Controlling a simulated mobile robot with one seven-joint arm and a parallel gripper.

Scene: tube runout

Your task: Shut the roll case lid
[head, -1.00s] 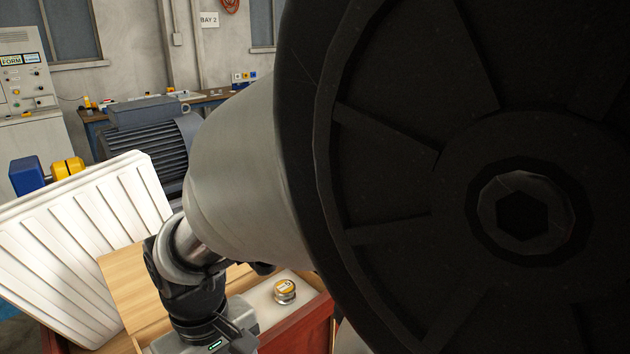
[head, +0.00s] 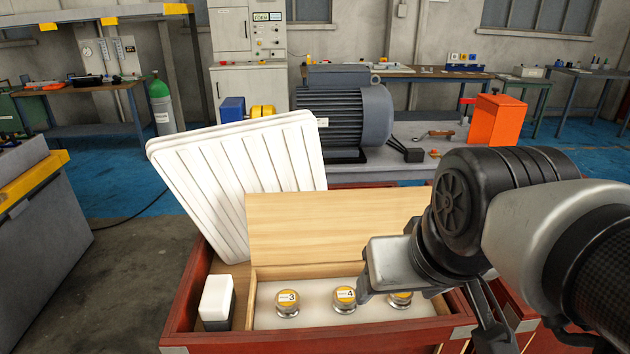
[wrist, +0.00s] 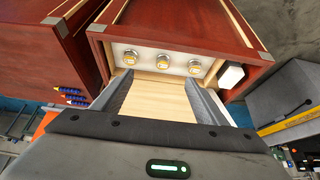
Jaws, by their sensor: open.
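The roll case (head: 254,310) is a pale wooden box in a red chest. The wooden lid (head: 310,228) stands raised at the back of the case, tilted open. My gripper (head: 368,285) is in front of the lid's right side, above the right end of the case. In the wrist view my gripper (wrist: 160,82) is open, with the lid (wrist: 160,102) showing between its fingers. I cannot tell whether they touch it.
A white ribbed panel (head: 220,165) leans at the left behind the case. A white-topped dark block (head: 216,298) stands left of the case inside the red chest (head: 195,285). A grey motor (head: 345,110) and an orange box (head: 497,120) are behind. Floor at left is clear.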

